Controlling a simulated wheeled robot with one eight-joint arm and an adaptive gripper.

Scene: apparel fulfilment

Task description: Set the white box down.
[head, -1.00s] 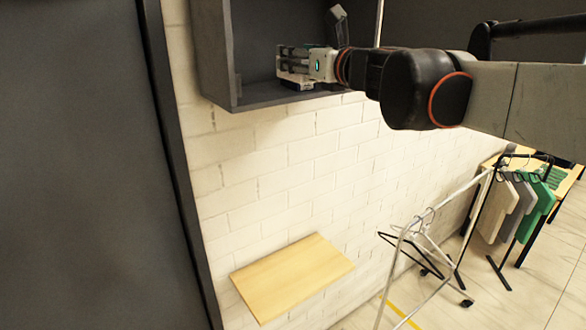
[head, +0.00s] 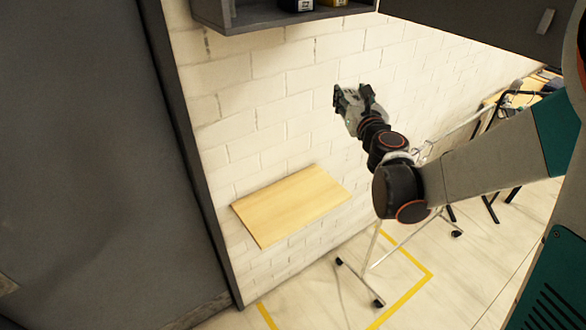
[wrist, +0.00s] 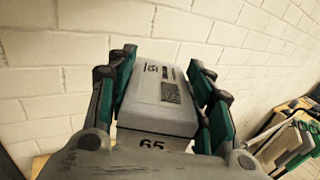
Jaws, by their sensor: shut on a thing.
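The white box (wrist: 165,92) is held between the two green-padded fingers of my gripper (wrist: 160,62) in the wrist view. Its near end has "65" printed on it, and a dark code patch is on its top. In the head view my gripper (head: 354,97) is in the air in front of the white brick wall, above and right of a light wooden wall shelf (head: 290,205). The box is hard to make out there. The wooden shelf is bare.
A dark wall cubby (head: 255,17) is at the top edge, with small boxes (head: 297,5) in it. A tall dark panel (head: 80,160) stands at the left. A wheeled garment rack (head: 375,250) stands on the floor right of the wooden shelf, near yellow floor lines (head: 425,265).

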